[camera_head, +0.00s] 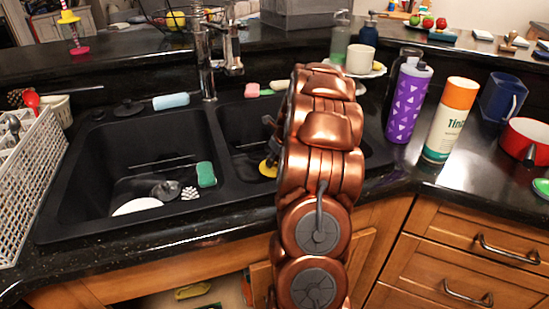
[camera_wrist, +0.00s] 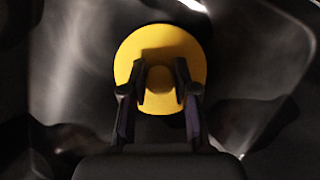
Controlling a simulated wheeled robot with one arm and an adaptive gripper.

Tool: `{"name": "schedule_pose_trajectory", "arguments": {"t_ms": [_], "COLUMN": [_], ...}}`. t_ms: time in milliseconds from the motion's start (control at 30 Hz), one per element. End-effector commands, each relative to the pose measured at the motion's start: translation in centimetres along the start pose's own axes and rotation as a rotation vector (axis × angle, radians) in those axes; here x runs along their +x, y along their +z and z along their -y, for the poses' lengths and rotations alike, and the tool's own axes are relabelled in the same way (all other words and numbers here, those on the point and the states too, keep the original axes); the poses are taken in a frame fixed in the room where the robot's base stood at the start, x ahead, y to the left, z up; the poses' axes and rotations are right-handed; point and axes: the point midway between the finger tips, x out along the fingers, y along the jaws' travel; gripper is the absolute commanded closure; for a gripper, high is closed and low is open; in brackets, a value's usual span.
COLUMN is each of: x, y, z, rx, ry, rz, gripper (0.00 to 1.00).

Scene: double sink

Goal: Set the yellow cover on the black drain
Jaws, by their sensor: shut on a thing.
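The yellow cover (camera_wrist: 160,45) is a round disc with a small knob in the middle of the wrist view. My gripper (camera_wrist: 160,78) is shut on the knob, one dark finger on each side. In the head view the cover (camera_head: 267,169) shows as a yellow patch low in the right basin, partly hidden by my arm, with my gripper (camera_head: 270,147) just above it. No drain shows under the cover; I cannot tell whether the cover touches the basin floor. A dark round drain-like piece (camera_head: 165,190) lies in the left basin.
The left basin also holds a green sponge (camera_head: 206,174), a white plate (camera_head: 137,206) and a white scrubber (camera_head: 190,193). The black divider (camera_head: 216,140) stands left of my gripper. The faucet (camera_head: 207,65) rises behind. A purple bottle (camera_head: 408,100) and spray can (camera_head: 450,120) stand right.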

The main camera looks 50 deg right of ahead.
Motion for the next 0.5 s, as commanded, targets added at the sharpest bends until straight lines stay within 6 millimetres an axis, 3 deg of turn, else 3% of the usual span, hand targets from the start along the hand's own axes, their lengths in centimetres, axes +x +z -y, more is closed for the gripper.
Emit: {"name": "schedule_pose_trajectory", "arguments": {"t_ms": [33, 67, 100, 300, 500], "x": [-0.01, -0.01, -0.02, -0.02, -0.03], "y": [0.00, 0.00, 0.01, 0.00, 0.01], "z": [0.00, 0.00, 0.01, 0.00, 0.00], "rx": [0.000, 0.000, 0.000, 0.000, 0.000], "ry": [0.000, 0.000, 0.000, 0.000, 0.000], "rz": [0.000, 0.000, 0.000, 0.000, 0.000], "gripper": [1.00, 0.68, 0.64, 0.43, 0.42]}}
